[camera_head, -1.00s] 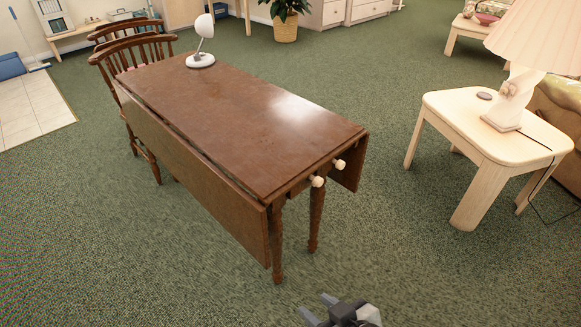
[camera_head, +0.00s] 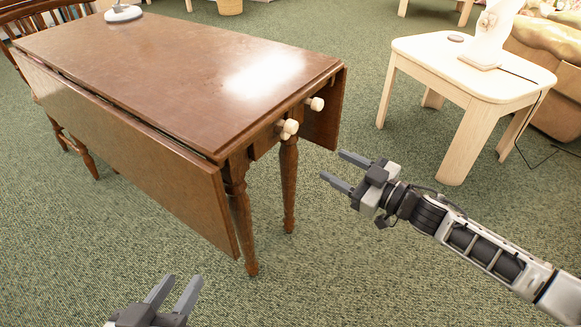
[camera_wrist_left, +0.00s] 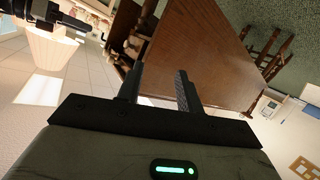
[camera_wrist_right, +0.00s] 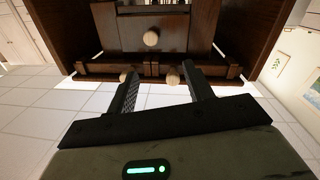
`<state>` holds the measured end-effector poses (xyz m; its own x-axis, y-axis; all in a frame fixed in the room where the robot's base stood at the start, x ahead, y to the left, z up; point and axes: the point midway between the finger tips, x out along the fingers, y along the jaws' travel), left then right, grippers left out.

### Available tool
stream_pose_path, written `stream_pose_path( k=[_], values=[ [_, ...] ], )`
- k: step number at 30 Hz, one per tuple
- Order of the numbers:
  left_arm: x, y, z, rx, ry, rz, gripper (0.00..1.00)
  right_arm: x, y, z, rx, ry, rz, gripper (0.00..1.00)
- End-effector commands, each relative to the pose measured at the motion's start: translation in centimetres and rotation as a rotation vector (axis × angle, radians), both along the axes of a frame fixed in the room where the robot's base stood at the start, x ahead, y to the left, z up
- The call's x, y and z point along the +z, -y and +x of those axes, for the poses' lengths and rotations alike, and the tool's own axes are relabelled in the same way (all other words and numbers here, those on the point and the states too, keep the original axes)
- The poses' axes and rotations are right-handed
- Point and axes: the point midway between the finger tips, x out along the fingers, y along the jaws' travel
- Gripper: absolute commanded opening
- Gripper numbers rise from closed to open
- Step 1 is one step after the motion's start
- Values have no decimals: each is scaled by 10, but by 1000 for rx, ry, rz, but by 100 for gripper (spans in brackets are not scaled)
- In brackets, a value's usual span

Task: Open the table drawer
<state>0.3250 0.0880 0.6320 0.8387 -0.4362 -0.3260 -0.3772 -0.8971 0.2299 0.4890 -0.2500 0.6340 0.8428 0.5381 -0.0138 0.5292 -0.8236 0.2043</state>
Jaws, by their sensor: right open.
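The dark brown drop-leaf table (camera_head: 160,60) stands left of centre in the head view. Its near end has a shut drawer with two pale round knobs, a nearer knob (camera_head: 288,129) and a farther knob (camera_head: 316,103). My right gripper (camera_head: 332,165) is open and empty, right of and below the knobs, apart from the table. In the right wrist view, pale knobs (camera_wrist_right: 173,77) on dark wood show beyond its open fingers (camera_wrist_right: 160,78). My left gripper (camera_head: 184,279) is open and empty at the bottom, below the hanging leaf. The left wrist view shows brown wood (camera_wrist_left: 205,50) beyond its fingers.
A pale side table (camera_head: 470,70) with a lamp base (camera_head: 490,40) stands right of the table. A wooden chair (camera_head: 50,15) is at the far left, and a white lamp base (camera_head: 123,13) rests on the tabletop. Green carpet (camera_head: 320,270) is clear in front.

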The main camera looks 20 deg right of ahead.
Motion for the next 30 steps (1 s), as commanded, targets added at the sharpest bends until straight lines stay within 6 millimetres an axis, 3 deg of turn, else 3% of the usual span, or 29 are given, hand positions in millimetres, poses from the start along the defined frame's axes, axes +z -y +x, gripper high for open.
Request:
stream_pose_path(
  k=[1,6,10,30],
  values=[
    [-18,3,0,-9,13,-14,36,-14,11,9,28,23,-19,52],
    [-20,8,-1,-24,33,-42,36,-10,28,19,86,43,-39,52],
    [-18,9,-1,-27,37,-53,36,-6,27,25,98,47,-39,52],
    [-12,18,2,-32,60,-211,36,-6,-54,127,95,47,-37,52]
  ],
)
